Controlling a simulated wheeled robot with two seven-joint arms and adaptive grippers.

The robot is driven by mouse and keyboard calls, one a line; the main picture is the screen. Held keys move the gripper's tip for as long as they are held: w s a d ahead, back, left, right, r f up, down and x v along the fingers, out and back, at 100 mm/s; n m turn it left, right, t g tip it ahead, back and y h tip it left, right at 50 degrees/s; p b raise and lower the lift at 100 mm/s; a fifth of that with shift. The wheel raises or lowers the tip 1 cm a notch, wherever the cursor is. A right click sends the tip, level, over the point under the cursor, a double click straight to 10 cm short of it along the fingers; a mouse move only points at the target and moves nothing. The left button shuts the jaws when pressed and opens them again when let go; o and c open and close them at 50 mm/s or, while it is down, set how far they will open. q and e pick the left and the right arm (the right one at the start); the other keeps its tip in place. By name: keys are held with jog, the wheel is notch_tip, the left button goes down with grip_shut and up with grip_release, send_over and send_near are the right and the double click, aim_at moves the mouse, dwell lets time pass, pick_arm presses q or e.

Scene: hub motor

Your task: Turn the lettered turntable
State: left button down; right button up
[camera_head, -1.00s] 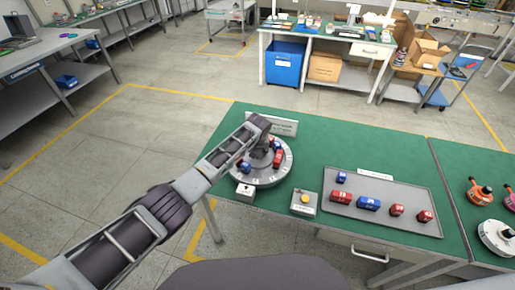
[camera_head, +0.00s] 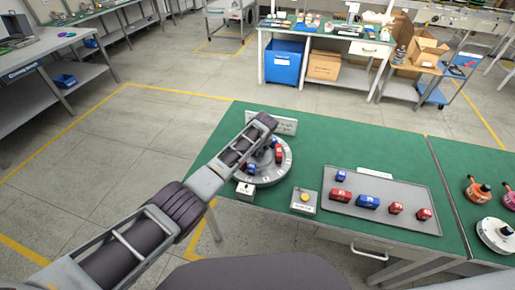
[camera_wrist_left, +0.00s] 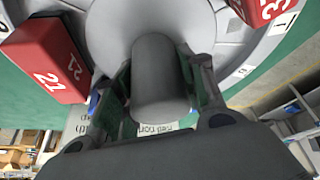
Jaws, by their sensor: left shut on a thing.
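The round grey turntable (camera_head: 268,179) sits at the left end of the green table, with letter tags on its rim and red and blue numbered blocks on it. My left gripper (camera_head: 260,149) is over its middle, partly hidden by my arm. In the left wrist view, the gripper (camera_wrist_left: 160,95) is shut around the grey upright knob (camera_wrist_left: 160,70), one finger on each side. A red block marked 21 (camera_wrist_left: 45,62) and another red block (camera_wrist_left: 262,8) stand on the turntable there. My right gripper is not in view.
A small box with a yellow button (camera_head: 305,198) and a small grey box (camera_head: 245,190) stand near the front edge. A grey tray (camera_head: 385,220) with several red and blue blocks lies to the right. A sign (camera_head: 285,127) stands behind the turntable.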

pick_arm(q)
jog(key=c, duration=0.9)
grip_release()
jog(key=shift+o, duration=0.2)
jog(key=shift+r, duration=0.1)
jog(key=v, duration=1.1)
jog(key=shift+s+r, duration=0.3)
jog(key=shift+r, duration=0.05)
jog(key=shift+d, duration=0.1)
dwell(0.4)
